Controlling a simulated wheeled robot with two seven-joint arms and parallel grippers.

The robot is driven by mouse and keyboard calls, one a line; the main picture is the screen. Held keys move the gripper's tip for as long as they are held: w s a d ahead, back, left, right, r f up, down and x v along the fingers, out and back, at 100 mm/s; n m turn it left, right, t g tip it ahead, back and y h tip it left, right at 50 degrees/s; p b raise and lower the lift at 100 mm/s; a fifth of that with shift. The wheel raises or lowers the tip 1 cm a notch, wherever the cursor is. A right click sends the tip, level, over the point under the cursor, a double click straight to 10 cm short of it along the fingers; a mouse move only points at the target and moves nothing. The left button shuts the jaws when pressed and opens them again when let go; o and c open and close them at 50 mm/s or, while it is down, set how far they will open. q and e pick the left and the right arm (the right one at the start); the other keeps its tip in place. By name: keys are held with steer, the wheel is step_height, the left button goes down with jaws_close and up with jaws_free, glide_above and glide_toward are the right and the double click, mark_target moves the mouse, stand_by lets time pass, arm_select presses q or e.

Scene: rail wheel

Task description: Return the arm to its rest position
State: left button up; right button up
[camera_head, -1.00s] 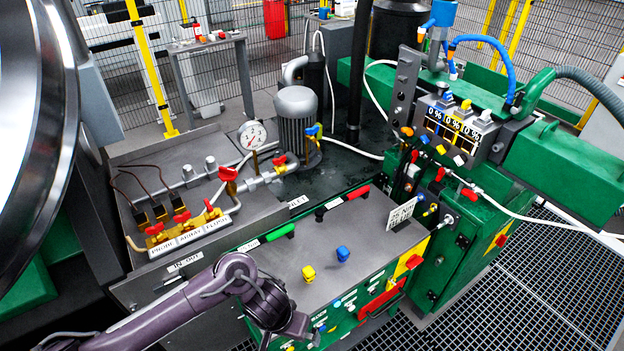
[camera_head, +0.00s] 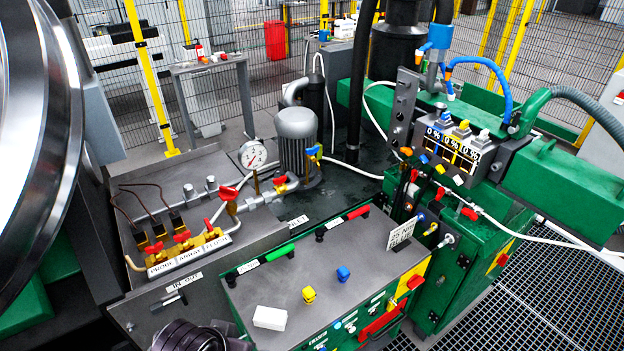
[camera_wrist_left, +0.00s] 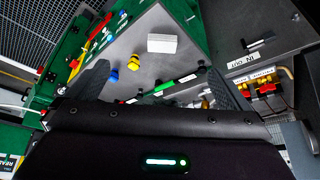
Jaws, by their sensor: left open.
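My left arm (camera_head: 190,337) shows only as a dark rounded link at the bottom edge of the head view, left of the green cabinet. Its fingers are out of that view. In the left wrist view my left gripper (camera_wrist_left: 157,66) is open, with its two dark fingers wide apart and nothing between them. Beyond the fingers is the grey cabinet top, seen tilted. My right arm and gripper are in no view.
The grey cabinet top (camera_head: 318,272) carries a white block (camera_head: 270,318), a yellow knob (camera_head: 309,295), a blue knob (camera_head: 343,274) and a green handle (camera_head: 280,253). Brass valves (camera_head: 185,247) and a pressure gauge (camera_head: 253,154) stand behind. A large metal wheel (camera_head: 55,150) is at left.

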arm_select(q)
steer(key=s+a+g, duration=0.1)
steer(key=s+a, duration=0.3)
steer(key=a, duration=0.1)
step_height(320, 180, down, 40)
steer(key=s+g+b, duration=0.2)
steer(key=s+b, duration=0.1)
steer(key=b, duration=0.6)
steer(key=s+a+f+b, duration=0.1)
steer(key=s+f+b, duration=0.1)
steer(key=s+f, duration=0.7)
steer(key=s+a+f+y+b, duration=0.1)
steer(key=s+a+f+b, duration=0.1)
steer(key=s+f, duration=0.7)
step_height(320, 180, down, 4)
steer(key=shift+s+a+f+g+b, duration=0.15)
steer(key=shift+s+a+g+b, duration=0.2)
steer(key=shift+b, duration=0.3)
